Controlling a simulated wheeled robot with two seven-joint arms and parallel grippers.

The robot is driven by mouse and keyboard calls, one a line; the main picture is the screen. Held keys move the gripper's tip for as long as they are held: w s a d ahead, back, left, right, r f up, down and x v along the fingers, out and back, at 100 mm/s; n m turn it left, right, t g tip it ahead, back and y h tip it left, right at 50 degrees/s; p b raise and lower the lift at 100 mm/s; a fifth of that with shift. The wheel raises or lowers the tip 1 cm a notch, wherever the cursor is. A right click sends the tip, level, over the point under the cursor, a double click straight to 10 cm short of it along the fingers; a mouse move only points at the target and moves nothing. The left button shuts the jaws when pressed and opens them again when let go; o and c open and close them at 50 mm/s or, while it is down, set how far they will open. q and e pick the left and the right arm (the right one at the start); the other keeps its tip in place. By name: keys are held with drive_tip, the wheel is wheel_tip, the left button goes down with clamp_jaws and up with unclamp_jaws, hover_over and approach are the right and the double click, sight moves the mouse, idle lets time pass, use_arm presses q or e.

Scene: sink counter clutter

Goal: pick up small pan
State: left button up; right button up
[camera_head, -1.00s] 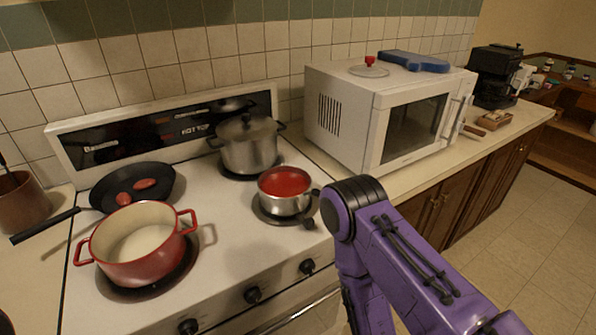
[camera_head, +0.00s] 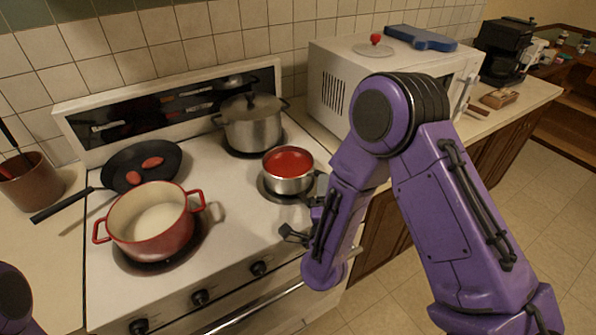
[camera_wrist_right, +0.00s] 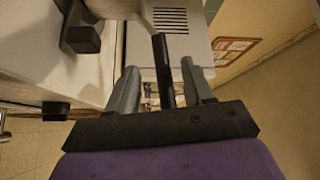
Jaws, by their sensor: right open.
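The small pan (camera_head: 288,178) is a steel saucepan holding red sauce, on the front right burner in the head view. Its dark handle (camera_head: 316,188) is partly hidden by my right arm. A metallic rounded shape with a black block shows at upper left there. My left gripper is out of view.
A red pot (camera_head: 150,242) stands front left on the stove, with a black skillet (camera_head: 120,160) behind it. A lidded steel pot (camera_head: 250,133) stands behind the small pan. A white microwave (camera_head: 335,65) is at right. Stove knobs (camera_head: 200,297) line the front.

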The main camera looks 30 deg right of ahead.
drive_tip(key=x, duration=0.1)
drive_tip(key=p+x, duration=0.2)
drive_tip(key=x, duration=0.1)
drive_tip(key=shift+w+r, duration=0.1)
drive_tip(key=shift+r, duration=0.25)
drive_tip(key=shift+w+d+f, duration=0.25)
drive_tip(key=shift+a+r, duration=0.1)
clamp_jaws()
